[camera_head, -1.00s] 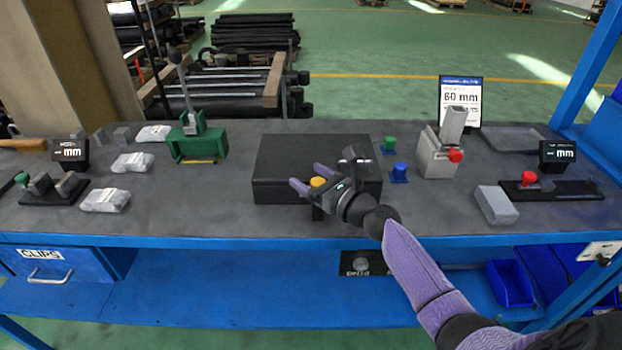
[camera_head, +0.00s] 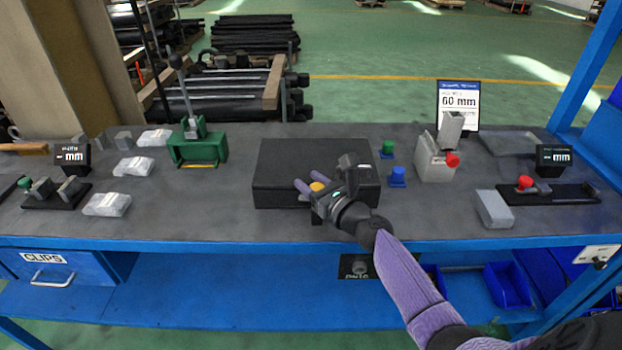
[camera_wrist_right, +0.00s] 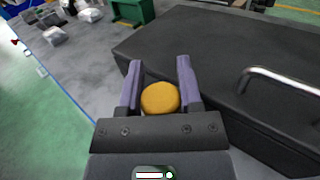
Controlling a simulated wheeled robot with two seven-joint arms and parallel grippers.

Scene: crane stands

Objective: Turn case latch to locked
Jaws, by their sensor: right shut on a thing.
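The black case (camera_head: 280,165) lies on the grey bench top at its middle. Its round yellow latch knob (camera_head: 318,187) is on the front side of the case, and it also shows in the right wrist view (camera_wrist_right: 160,99). My right gripper (camera_head: 308,187) is at the front of the case, its purple fingers on either side of the knob and shut on it. The same fingers show in the right wrist view (camera_wrist_right: 160,83). The latch's lower part is hidden by the gripper. My left gripper is not in view.
A metal handle (camera_wrist_right: 285,82) sticks out from the case, close to the right finger. Blue (camera_head: 398,176) and green (camera_head: 388,148) knobs stand right of the case. A green lever press (camera_head: 197,148) stands to the left.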

